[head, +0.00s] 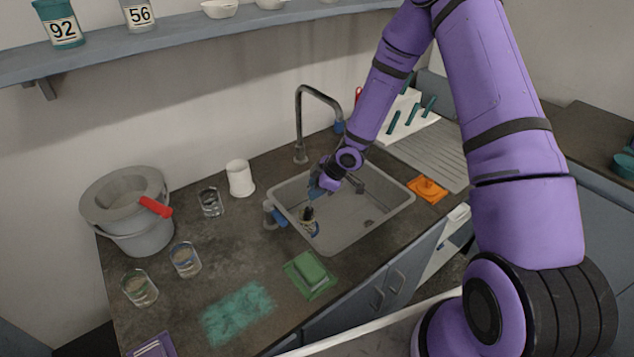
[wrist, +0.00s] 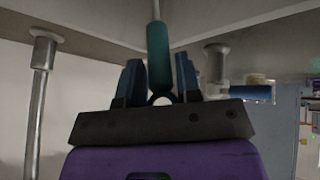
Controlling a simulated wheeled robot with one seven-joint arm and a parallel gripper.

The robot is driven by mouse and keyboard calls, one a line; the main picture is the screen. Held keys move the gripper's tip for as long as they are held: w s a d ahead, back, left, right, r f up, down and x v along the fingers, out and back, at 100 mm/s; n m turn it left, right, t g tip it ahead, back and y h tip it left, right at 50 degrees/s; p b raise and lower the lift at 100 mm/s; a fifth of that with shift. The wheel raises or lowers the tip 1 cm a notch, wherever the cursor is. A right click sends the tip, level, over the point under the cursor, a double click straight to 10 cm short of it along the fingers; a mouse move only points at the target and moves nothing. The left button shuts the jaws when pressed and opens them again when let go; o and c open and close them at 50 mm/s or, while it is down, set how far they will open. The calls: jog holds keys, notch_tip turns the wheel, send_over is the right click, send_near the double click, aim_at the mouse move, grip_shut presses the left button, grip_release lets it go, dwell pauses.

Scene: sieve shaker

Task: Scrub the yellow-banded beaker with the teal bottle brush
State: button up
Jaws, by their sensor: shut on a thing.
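My gripper (head: 317,188) is over the left part of the sink, pointing down. In the wrist view its blue fingers (wrist: 158,82) are shut on the teal handle of the bottle brush (wrist: 159,55), whose pale shaft runs on beyond. In the head view the dark brush head (head: 307,213) is at the mouth of a small glass beaker (head: 310,229) in the sink, seemingly inside it. This beaker appears to have a yellowish band, but it is small and partly hidden. I cannot tell how deep the bristles sit.
The sink (head: 345,240) has a tall faucet (head: 300,150) behind and a blue-ended fitting (head: 270,212) at its left rim. Several other beakers, a white cup (head: 240,178) and a grey bucket (head: 140,235) stand left. A green sponge (head: 310,272) lies in front; an orange item (head: 428,189) lies right.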

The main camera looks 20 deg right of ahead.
jog(key=shift+w+a+f, duration=0.1)
jog(key=shift+w+f, duration=0.1)
jog(key=shift+f, duration=0.65)
jog(key=shift+w+a+f, duration=0.1)
jog(key=shift+w+f, duration=0.1)
jog(key=shift+f, duration=0.65)
jog(key=shift+w+f, duration=0.2)
jog(key=shift+f, duration=0.65)
